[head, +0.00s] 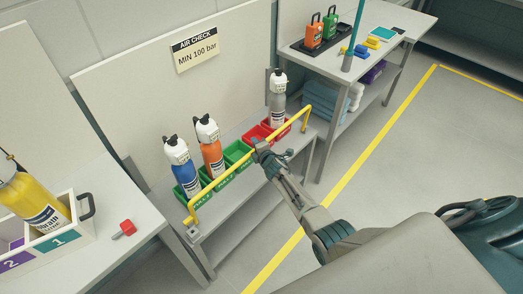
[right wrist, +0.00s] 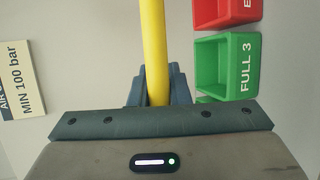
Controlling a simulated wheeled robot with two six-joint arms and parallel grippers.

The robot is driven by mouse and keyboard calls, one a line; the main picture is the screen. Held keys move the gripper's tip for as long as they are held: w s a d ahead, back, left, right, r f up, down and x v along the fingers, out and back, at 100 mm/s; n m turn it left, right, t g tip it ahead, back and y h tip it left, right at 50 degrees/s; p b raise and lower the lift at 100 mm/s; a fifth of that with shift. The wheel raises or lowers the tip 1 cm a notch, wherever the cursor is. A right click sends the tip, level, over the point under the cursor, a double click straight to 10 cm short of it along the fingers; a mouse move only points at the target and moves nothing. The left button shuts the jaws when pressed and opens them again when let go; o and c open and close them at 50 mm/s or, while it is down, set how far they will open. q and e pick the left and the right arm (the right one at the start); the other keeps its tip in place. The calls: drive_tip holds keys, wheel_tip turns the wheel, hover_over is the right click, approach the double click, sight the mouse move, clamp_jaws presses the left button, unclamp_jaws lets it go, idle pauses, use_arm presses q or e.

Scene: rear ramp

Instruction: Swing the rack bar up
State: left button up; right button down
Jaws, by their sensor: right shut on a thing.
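The yellow rack bar (head: 228,180) runs along the front of the bench rack, in front of the bins, with bent ends at the left and right. My right gripper (head: 262,152) is shut on the bar near its middle. In the right wrist view the bar (right wrist: 153,50) comes down between the fingers (right wrist: 155,90). The part of the bar inside the grip is hidden. My left gripper does not show.
Behind the bar stand a blue cylinder (head: 187,178), an orange cylinder (head: 212,160) and a grey cylinder (head: 277,108) in bins. An empty green bin (head: 237,153) lies between. A sign board (head: 195,50) hangs behind. The floor at right is clear.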

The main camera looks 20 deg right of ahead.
drive_tip(key=shift+w+a+f, duration=0.25)
drive_tip(key=shift+f, duration=0.15)
drive_tip(key=shift+s+f, duration=0.1)
drive_tip(key=shift+f, duration=0.05)
drive_tip(key=c, duration=1.4)
unclamp_jaws()
drive_tip(key=shift+f, duration=0.1)
drive_tip(key=shift+o, duration=0.2)
drive_tip(key=shift+w, duration=0.35)
drive_tip(key=shift+r, duration=0.3)
drive_tip(key=p+v, duration=0.5)
drive_tip(key=v, duration=0.5)
drive_tip(key=shift+s, duration=0.4)
